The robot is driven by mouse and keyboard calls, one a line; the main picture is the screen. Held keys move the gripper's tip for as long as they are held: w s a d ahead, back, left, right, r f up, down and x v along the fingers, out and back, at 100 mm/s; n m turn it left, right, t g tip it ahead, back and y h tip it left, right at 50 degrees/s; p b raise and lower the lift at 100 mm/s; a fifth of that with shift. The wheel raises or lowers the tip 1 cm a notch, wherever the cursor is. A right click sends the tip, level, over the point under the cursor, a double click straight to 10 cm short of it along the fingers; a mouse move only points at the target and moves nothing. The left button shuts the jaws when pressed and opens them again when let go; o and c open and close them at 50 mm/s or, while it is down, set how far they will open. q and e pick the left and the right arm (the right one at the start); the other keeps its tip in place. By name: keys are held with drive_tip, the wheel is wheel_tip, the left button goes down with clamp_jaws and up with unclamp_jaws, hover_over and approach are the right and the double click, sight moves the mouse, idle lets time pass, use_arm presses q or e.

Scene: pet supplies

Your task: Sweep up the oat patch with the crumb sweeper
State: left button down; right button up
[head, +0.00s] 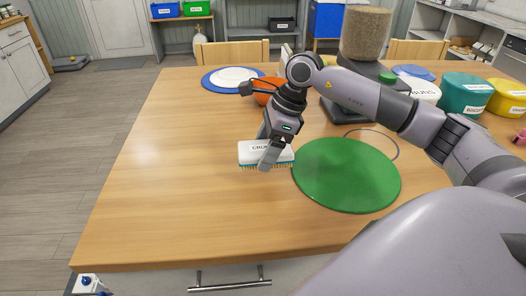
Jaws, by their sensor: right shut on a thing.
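The crumb sweeper (250,153) is a white, labelled block with teal bristles along its underside. It is level, bristles down, over bare wood just left of the round green mat (345,180). I cannot tell whether the bristles touch the table. My right gripper (266,160) points down and is shut on the sweeper, its finger covering part of the label. I cannot make out the oat patch; part of the table behind my right arm is hidden. My left gripper is not in view.
Behind the arm are an orange bowl (267,98), a blue mat with a white plate (234,75) and a grain dispenser (366,35). Teal (465,95) and yellow (508,99) tubs stand at the right. The table's left and front (170,200) are clear.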

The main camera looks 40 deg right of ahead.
drive_tip(key=shift+r+p, duration=0.75)
drive_tip(key=shift+r, duration=0.85)
drive_tip(key=shift+a, duration=0.1)
